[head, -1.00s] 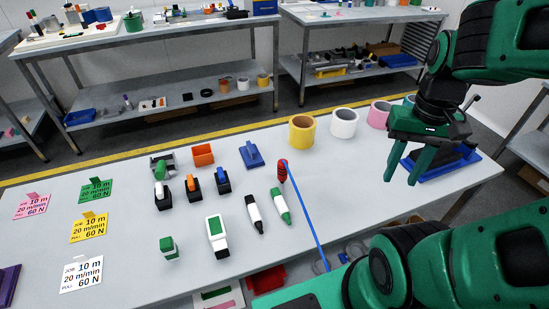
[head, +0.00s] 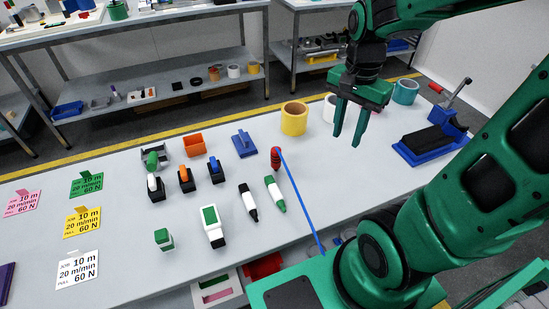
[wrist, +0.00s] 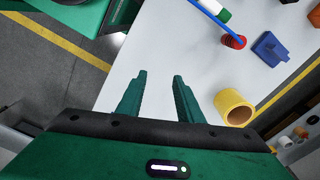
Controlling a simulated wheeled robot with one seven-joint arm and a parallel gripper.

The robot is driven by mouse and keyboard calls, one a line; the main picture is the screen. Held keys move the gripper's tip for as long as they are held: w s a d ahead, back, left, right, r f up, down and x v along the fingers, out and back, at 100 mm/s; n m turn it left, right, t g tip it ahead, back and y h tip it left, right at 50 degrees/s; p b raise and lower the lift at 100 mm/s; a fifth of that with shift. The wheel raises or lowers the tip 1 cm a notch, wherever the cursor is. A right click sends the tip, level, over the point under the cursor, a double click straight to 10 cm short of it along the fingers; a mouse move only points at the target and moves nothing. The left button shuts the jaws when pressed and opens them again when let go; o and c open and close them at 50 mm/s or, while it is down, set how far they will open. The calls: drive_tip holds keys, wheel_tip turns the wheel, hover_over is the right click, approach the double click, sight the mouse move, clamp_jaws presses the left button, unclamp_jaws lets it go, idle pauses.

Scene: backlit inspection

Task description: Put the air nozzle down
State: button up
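The air nozzle (head: 276,158) is red and rests on the grey table, with a blue hose (head: 300,200) running from it to the table's front edge. In the wrist view the red nozzle (wrist: 233,41) shows at the upper right, its hose leading up and left. My gripper (head: 347,138) is above the table, to the right of the nozzle and clear of it. Its two fingers point down and stand apart. The wrist view shows nothing between the fingers (wrist: 158,77).
A yellow tape roll (head: 293,118) stands near the gripper; white, pink and teal (head: 405,92) rolls are farther right, partly hidden. A blue-based device (head: 433,145) is at the right end. Markers (head: 248,202) and blocks stand left of the nozzle. Job cards (head: 78,268) lie far left.

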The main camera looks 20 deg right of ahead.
drive_tip(key=w+a+f+m, duration=0.3)
drive_tip(key=w+a+m, duration=0.1)
drive_tip(key=w+a, duration=0.25)
drive_tip(key=m, duration=0.5)
approach(276, 160)
drive_tip(key=shift+w+d+f, duration=0.5)
drive_tip(key=shift+w+d, duration=0.15)
drive_tip(key=shift+d, duration=0.05)
drive_tip(key=f, duration=1)
drive_tip(key=shift+w+a+f, duration=0.1)
drive_tip(key=shift+a+f, duration=0.15)
drive_tip(key=shift+f, duration=0.15)
clamp_jaws()
